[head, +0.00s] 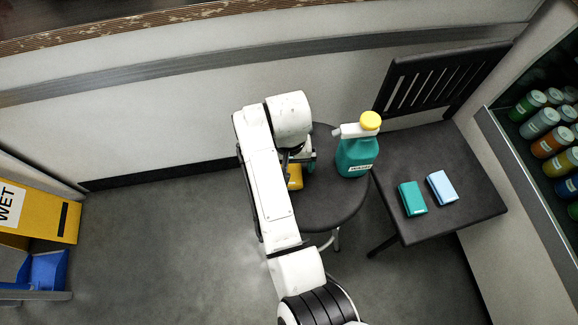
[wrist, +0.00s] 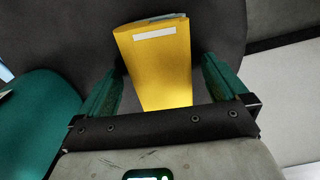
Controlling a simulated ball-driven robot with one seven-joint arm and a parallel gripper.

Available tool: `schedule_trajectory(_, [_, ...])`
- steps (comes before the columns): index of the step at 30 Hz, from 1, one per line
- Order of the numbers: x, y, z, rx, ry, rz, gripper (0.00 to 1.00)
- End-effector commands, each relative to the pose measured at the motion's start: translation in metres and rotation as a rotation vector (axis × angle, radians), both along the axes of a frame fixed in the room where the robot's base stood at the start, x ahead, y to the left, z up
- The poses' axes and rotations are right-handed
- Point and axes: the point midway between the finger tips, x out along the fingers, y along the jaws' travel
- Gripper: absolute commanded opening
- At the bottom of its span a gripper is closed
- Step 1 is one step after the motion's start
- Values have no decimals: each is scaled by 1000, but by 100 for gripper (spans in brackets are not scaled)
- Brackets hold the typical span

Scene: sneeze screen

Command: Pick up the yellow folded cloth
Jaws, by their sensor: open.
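The yellow folded cloth (wrist: 160,65) lies on the dark round stool seat (head: 335,205). In the wrist view it is a yellow block with a white strip near its far end. In the head view only part of the yellow cloth (head: 295,177) shows, the rest hidden behind my arm. My gripper (wrist: 162,85) is open, with one green finger on each side of the cloth's near part. A gap shows between each finger and the cloth. I cannot tell the height of the fingertips over the seat. In the head view my gripper (head: 305,165) is partly hidden.
A teal spray bottle (head: 357,155) with a yellow cap stands on the stool, close to my gripper's left in the wrist view (wrist: 40,120). A dark chair (head: 465,165) at right holds a green block (head: 412,198) and a blue block (head: 442,187). A wall stands behind the stool.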

Motion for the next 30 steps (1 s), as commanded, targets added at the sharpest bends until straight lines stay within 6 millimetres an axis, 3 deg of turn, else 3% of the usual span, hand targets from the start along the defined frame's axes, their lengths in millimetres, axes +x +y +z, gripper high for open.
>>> schedule_trajectory(8, [0,0,-2,0,-1,0,99])
schedule_trajectory(26, [0,0,-2,0,-1,0,42])
schedule_trajectory(30, [0,0,-2,0,-1,0,40])
